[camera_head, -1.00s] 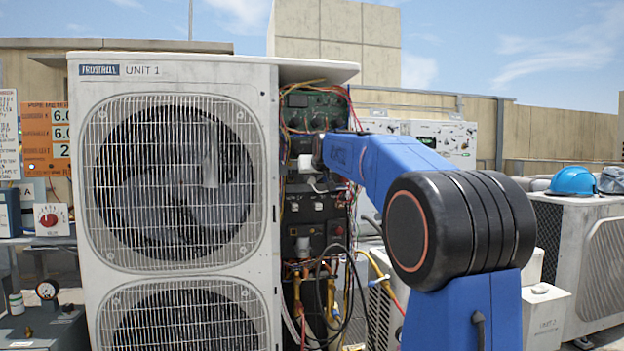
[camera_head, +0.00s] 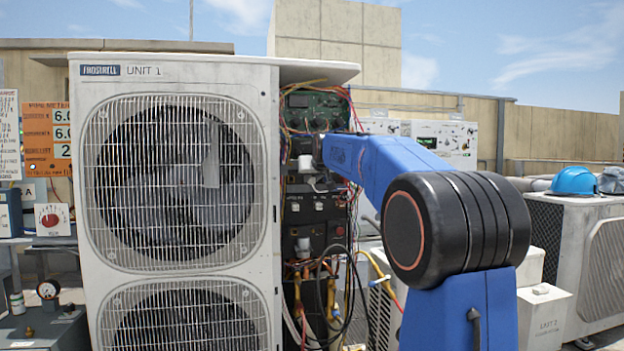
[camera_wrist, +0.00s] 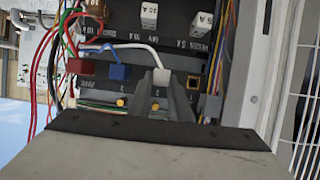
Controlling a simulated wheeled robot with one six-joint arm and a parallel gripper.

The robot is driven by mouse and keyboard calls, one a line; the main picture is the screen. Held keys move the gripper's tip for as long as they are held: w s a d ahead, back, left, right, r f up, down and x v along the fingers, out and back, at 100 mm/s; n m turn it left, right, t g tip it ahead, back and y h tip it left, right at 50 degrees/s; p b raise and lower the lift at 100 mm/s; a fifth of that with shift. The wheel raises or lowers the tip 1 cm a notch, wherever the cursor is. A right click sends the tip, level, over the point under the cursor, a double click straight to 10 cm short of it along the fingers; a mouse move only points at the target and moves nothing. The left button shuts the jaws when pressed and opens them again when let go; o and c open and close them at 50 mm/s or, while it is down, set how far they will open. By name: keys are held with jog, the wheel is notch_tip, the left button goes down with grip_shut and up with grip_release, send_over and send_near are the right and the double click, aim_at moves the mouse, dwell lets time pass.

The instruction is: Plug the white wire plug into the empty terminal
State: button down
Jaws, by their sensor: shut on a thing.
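The white wire plug (camera_wrist: 161,77) is between the fingers of my gripper (camera_wrist: 161,92) in the wrist view. Its white wire (camera_wrist: 140,46) arches away to the left. My gripper is shut on the plug, close in front of the dark terminal row. A red plug (camera_wrist: 82,66) and a blue plug (camera_wrist: 118,71) sit in the row to its left. An open square terminal (camera_wrist: 193,84) shows just to its right. The fingers hide whatever is behind the white plug, so I cannot tell whether it is seated. In the head view, my arm mostly covers this spot.
Loose red, green and yellow wires (camera_wrist: 52,75) hang at the left of the panel in the wrist view. The white cabinet edge (camera_wrist: 245,60) stands close on the right. In the head view, the condenser unit (camera_head: 180,72) stands left of the open panel, and black hoses (camera_head: 335,290) hang below.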

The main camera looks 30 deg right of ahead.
jog(key=shift+w+d, duration=0.25)
jog(key=shift+w, duration=0.5)
dwell(0.6)
jog(key=c, duration=1.5)
grip_release()
jog(key=shift+c, duration=0.2)
jog(key=shift+s, duration=0.1)
jog(key=v, duration=1.7)
jog(key=s+a+f+n+g+y, duration=0.1)
jog(key=s+a+f, duration=0.5)
jog(key=s+f, duration=0.7)
jog(key=s+a+f+n+g+y, duration=0.1)
jog(key=s+a+f+g, duration=0.3)
jog(key=s+f, duration=1)
jog(key=s+a+f+n+g+y, duration=0.1)
jog(key=s+a+f+g, duration=0.2)
jog(key=s+a+f, duration=0.5)
jog(key=s+f, duration=0.5)
jog(key=f, duration=0.6)
jog(key=shift+s+a+f+y, duration=0.2)
jog(key=shift+s+a+y, duration=0.15)
jog(key=shift+a+y, duration=0.05)
